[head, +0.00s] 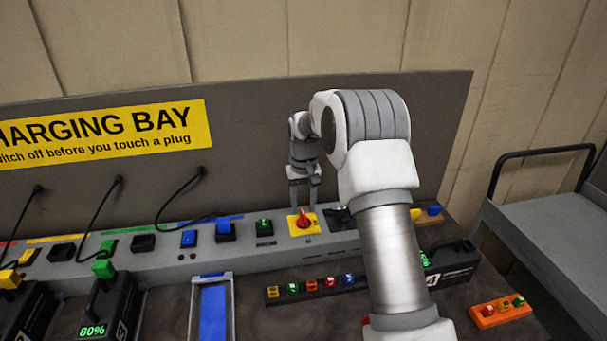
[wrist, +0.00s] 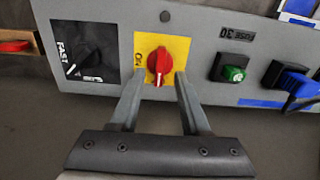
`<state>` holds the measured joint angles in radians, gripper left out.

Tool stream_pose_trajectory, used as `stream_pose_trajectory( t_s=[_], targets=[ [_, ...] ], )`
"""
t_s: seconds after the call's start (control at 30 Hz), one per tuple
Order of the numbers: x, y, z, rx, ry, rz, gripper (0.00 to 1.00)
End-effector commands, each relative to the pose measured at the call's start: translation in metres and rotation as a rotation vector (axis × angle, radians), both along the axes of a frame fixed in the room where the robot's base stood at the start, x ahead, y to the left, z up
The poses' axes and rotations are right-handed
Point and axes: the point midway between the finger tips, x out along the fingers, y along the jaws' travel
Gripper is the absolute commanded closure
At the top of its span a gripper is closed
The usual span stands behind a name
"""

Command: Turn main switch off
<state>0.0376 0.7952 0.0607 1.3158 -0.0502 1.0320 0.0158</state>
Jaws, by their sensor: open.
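The main switch is a red rotary knob (head: 303,220) on a yellow plate (head: 314,228), set in the long grey panel. In the wrist view the red knob (wrist: 159,64) has its white pointer mark toward the gripper, and "ON" is printed at the left of the yellow plate (wrist: 180,47). My gripper (head: 305,206) points down just above the knob. In the wrist view the open fingers (wrist: 157,78) reach toward the knob, one to each side of its lower end. I cannot tell whether they touch it.
A blue plug (wrist: 292,82) with a cable lies farther along. A cart (head: 550,205) is at right.

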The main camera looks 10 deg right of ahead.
Motion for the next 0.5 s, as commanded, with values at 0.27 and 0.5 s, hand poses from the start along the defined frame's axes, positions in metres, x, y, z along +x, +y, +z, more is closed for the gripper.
stream_pose_trajectory(
  t_s=[0.27, 0.5],
  targets=[
    [0.001, 0.000, 0.071, -0.001, -0.005, 0.000, 0.54],
    [0.001, 0.000, 0.122, -0.001, -0.004, 0.001, 0.54]
  ],
)
